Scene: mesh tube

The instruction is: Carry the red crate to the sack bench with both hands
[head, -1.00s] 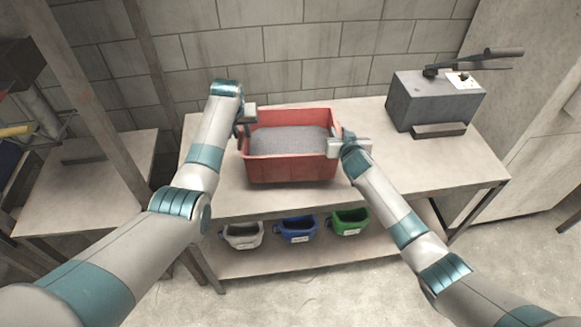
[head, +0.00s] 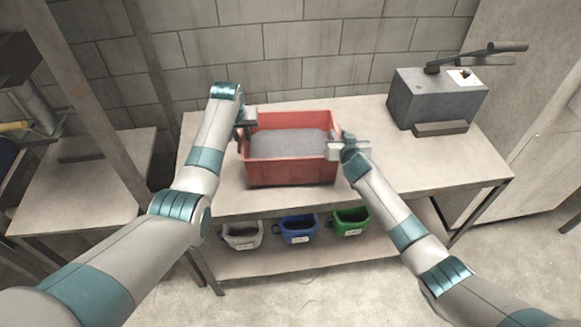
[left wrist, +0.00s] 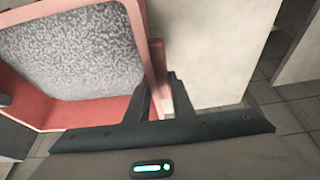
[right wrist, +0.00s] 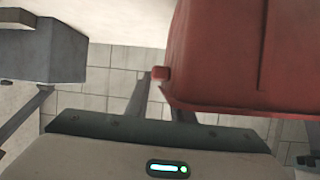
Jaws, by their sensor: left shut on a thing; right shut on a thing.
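The red crate (head: 290,172) holds grey granular material and is over the bench (head: 420,170) with the grey machine. I cannot tell whether its base touches the bench top. My left gripper (head: 243,122) is shut on the crate's left side. In the left wrist view the fingers close on the crate's rim (left wrist: 152,50). My right gripper (head: 338,148) is shut at the crate's right side. In the right wrist view the crate wall (right wrist: 225,60) and a small red tab (right wrist: 160,73) show by the fingers, and the exact grip is partly hidden.
A grey machine with a lever (head: 435,98) stands on the bench at right. White (head: 242,235), blue (head: 298,228) and green (head: 350,220) bins sit on the shelf below. Another table (head: 85,185) stands at left behind a post (head: 95,95). A block wall closes the back.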

